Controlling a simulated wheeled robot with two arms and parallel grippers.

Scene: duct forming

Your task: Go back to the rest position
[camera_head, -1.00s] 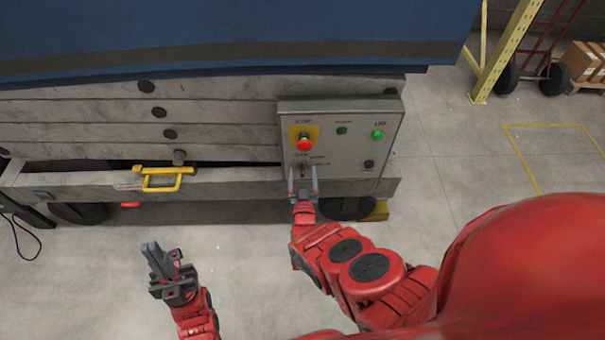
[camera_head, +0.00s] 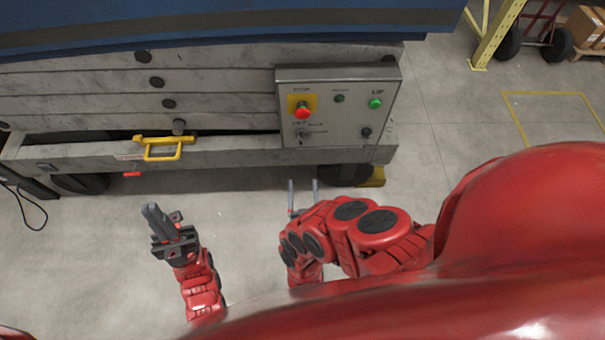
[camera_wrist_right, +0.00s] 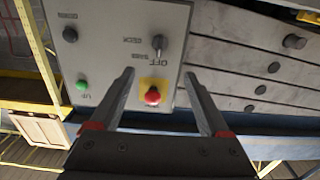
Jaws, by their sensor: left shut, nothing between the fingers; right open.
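My right gripper (camera_head: 303,186) is open and empty, below and apart from the control panel in the head view. In the right wrist view its two fingers (camera_wrist_right: 160,88) stand apart with the panel beyond them. My left gripper (camera_head: 158,219) is shut and empty over the floor at the lower left. The grey control panel (camera_head: 335,117) carries a red stop button (camera_head: 302,112) on a yellow plate, a green button (camera_head: 376,103) marked UP, and a rotary switch (camera_head: 301,137) marked OFF. The panel also shows in the right wrist view (camera_wrist_right: 115,45).
The panel is fixed to a grey machine (camera_head: 60,105) with a blue top (camera_head: 200,30). A yellow handle (camera_head: 163,148) sticks out at its front left. A yellow post (camera_head: 497,35) and a hand truck stand at the upper right.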

